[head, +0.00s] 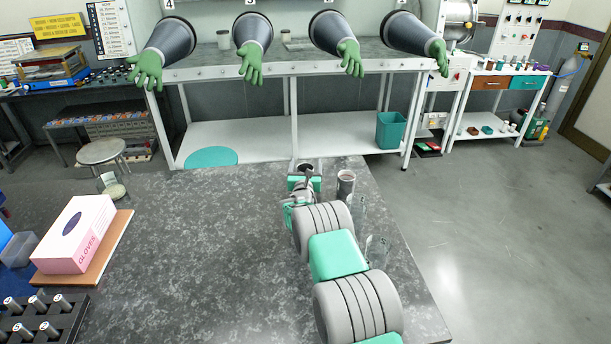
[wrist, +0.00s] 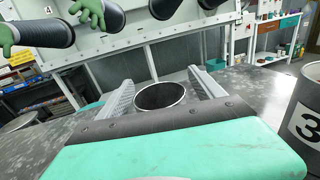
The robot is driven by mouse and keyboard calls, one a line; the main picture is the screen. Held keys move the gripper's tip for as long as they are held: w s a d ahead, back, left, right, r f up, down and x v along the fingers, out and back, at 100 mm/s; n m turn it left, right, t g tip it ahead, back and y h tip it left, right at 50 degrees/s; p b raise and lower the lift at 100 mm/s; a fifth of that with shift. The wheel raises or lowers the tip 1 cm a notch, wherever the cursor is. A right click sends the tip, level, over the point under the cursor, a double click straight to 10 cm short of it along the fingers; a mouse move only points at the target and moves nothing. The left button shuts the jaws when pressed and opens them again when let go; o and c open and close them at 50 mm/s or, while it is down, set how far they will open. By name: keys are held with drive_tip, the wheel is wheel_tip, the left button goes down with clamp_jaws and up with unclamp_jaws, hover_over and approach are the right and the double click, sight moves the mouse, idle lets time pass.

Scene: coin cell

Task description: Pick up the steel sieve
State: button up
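The sieve's lower part is hidden in the wrist view.
A steel can (head: 346,186) stands close right of my gripper; it bears a "3" in the wrist view (wrist: 309,122). Glass vessels (head: 376,250) stand right of my arm. A pink glove box (head: 75,235) and a vial rack (head: 40,318) are left. The table's middle is clear.

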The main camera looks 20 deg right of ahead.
drive_tip(key=c, duration=1.4)
drive_tip(key=shift+r, duration=0.1)
